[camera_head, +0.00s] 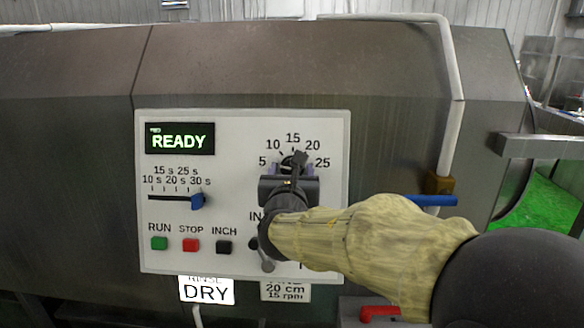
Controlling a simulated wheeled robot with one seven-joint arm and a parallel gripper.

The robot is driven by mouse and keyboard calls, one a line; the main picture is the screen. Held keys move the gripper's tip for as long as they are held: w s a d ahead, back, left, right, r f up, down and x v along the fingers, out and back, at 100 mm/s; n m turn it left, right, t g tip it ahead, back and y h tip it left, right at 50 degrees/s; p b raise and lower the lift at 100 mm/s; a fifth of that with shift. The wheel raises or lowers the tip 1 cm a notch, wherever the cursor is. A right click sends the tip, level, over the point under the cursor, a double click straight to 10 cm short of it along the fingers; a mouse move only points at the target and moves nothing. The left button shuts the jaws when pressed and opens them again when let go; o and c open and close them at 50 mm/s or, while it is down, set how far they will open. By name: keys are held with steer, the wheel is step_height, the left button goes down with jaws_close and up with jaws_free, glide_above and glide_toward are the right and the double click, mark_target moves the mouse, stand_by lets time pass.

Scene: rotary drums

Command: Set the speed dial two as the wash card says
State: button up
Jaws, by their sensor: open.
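The speed dial (290,160), with a scale of 5, 10, 15, 20 and 25, is at the upper right of the pale control panel (240,125). My gripper (298,166) is open in front of the dial, its fingers around the dark knob or close to it; I cannot tell whether they touch. The gripper hides most of the dial, and its setting is unclear. A small card (284,291) below the panel reads "20 cm" and "15 rpm"; its top line is partly hidden. Another label (206,290) reads "RINSE" and "DRY".
A screen (180,138) reads READY. A blue slider (197,202) sits near 30 s. Green RUN (159,243), red STOP (191,245) and dark INCH (224,247) buttons line the lower left. A blue lever (432,200) and a red handle (380,313) are near my arm.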

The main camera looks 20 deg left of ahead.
steer(key=shift+c, duration=0.2)
steer(key=c, duration=0.7)
steer(key=shift+m+b, duration=0.3)
steer(key=shift+b, duration=0.25)
steer(key=shift+f+m+h+b, duration=0.2)
steer(key=shift+m+h+b, duration=0.2)
steer(key=shift+m+b, duration=0.7)
steer(key=m+b, duration=0.2)
steer(key=m+h+b, duration=0.1)
steer(key=b, duration=0.1)
steer(key=shift+a+m+h, duration=0.2)
steer(key=shift+m+h, duration=0.1)
steer(key=shift+m, duration=0.1)
steer(key=m+b, duration=0.1)
steer(key=m, duration=0.1)
steer(key=m+h+b, duration=0.1)
steer(key=m, duration=0.1)
steer(key=m+g+h+b, duration=0.1)
steer(key=m, duration=0.1)
steer(key=shift+a+r+m, duration=0.15)
steer(key=shift+r+m, duration=0.15)
steer(key=m+g, duration=0.1)
steer(key=m, duration=0.1)
steer(key=m+h, duration=0.1)
steer(key=m, duration=0.2)
steer(key=shift+r+g, duration=0.2)
steer(key=shift+g, duration=0.2)
steer(key=shift+m, duration=0.3)
